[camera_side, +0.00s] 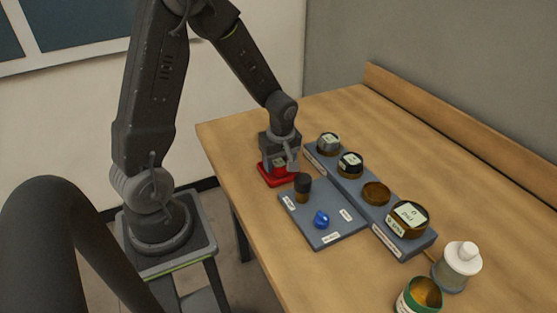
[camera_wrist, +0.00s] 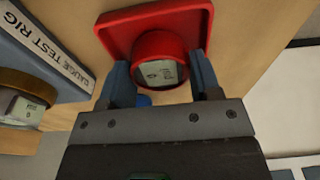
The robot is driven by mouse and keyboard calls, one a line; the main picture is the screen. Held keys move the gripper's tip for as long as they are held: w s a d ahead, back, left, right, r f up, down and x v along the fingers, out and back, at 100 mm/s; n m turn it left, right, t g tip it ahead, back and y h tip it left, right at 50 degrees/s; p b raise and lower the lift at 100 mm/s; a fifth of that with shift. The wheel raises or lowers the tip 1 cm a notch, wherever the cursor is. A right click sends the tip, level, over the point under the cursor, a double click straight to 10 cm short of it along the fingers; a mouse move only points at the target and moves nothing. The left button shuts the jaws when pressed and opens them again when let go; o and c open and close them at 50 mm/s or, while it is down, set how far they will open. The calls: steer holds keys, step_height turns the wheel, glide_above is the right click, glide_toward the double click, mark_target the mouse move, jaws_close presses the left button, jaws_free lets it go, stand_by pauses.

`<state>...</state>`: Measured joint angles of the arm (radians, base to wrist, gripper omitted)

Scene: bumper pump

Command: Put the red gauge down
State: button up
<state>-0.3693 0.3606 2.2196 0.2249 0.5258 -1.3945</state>
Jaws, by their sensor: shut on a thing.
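The red gauge (camera_wrist: 158,42) has a round red body and a grey display face, seen in the wrist view between my two blue fingers. My gripper (camera_wrist: 161,80) is shut on it. In the side view my gripper (camera_side: 279,163) is low over the table's far left part, and the gauge's red body (camera_side: 280,171) shows partly below the jaws. A red square plate (camera_wrist: 117,33) lies directly under the gauge; it also shows in the side view (camera_side: 268,180). I cannot tell whether the gauge touches the plate.
The blue-grey gauge test rig (camera_side: 345,184) stands right of my gripper, bearing several gauges. A flat labelled tray (camera_side: 331,240) in front holds a dark cylinder (camera_side: 303,188) and a blue piece (camera_side: 321,219). A white-capped bottle (camera_side: 458,267) and a green can (camera_side: 418,297) stand nearer. The table's right side is clear.

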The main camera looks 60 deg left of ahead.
mark_target(281, 165)
steer(key=o, duration=1)
steer(key=shift+f, duration=0.1)
step_height(281, 165, up, 12)
steer(key=d, duration=0.2)
steer(key=s+d+r+m+t, duration=0.2)
steer(key=s+d+r+m, duration=0.3)
steer(key=m, duration=0.4)
steer(key=s+d+r+m+t+h, duration=0.1)
steer(key=s+d+r+m+t, duration=0.2)
steer(key=s+d+m, duration=0.3)
steer(key=shift+s+d+r+m+t, duration=0.35)
steer(key=shift+d+r+m, duration=0.4)
steer(key=shift+m, duration=0.75)
steer(key=shift+a+r, duration=0.1)
